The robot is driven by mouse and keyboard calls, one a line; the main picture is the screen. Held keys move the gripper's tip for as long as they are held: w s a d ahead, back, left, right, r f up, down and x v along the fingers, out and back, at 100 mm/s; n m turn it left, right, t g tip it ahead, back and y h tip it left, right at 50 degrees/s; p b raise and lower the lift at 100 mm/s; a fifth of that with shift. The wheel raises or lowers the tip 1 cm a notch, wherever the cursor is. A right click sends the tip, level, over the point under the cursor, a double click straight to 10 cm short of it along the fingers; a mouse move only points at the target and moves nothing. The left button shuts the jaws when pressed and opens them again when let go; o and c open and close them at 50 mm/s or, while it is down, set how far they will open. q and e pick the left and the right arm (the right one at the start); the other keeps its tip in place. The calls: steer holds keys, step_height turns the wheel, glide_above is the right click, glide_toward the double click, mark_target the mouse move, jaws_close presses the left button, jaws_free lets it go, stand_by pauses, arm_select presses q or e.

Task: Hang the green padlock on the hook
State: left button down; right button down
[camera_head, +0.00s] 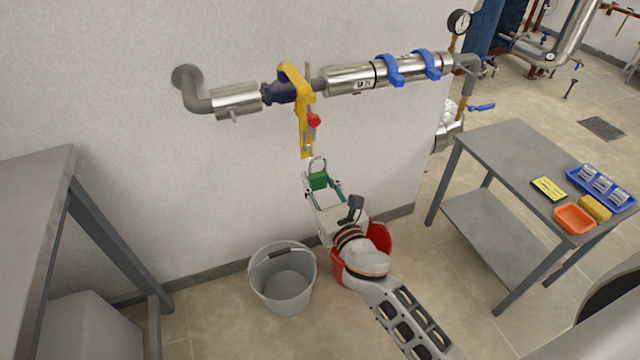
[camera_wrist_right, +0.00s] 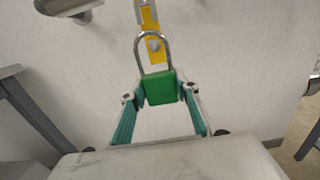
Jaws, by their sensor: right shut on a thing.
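The green padlock (camera_head: 318,180) is upright with its silver shackle pointing up. My right gripper (camera_head: 319,183) is shut on the sides of its green body. In the right wrist view the padlock (camera_wrist_right: 159,88) sits between the teal fingers of the gripper (camera_wrist_right: 160,95). The yellow bracket (camera_head: 304,125) hangs down from the pipe valve, with a red part on it. Its lower end is just above the shackle in the head view. In the wrist view the bracket (camera_wrist_right: 150,20) shows behind and through the shackle; I cannot tell whether they touch. My left gripper is not in view.
A metal pipe (camera_head: 345,80) with blue clamps runs along the wall. A grey bucket (camera_head: 283,285) and a red container (camera_head: 380,240) stand on the floor below. A grey table (camera_head: 510,160) at right bears a blue tray (camera_head: 573,177), an orange tray (camera_head: 574,218) and a yellow note (camera_head: 548,189).

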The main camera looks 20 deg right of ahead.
steer(key=shift+w+f, duration=0.15)
steer(key=shift+w, duration=1.05)
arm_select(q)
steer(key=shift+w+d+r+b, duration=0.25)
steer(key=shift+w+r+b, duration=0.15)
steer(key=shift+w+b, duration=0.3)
arm_select(e)
steer(key=w, duration=0.1)
steer(key=w+f, duration=0.1)
steer(key=shift+w+a, duration=0.1)
steer(key=shift+w, duration=0.2)
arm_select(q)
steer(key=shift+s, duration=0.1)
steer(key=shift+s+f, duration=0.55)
arm_select(e)
steer(key=c, duration=1.4)
jaws_free()
steer(key=shift+c, duration=0.2)
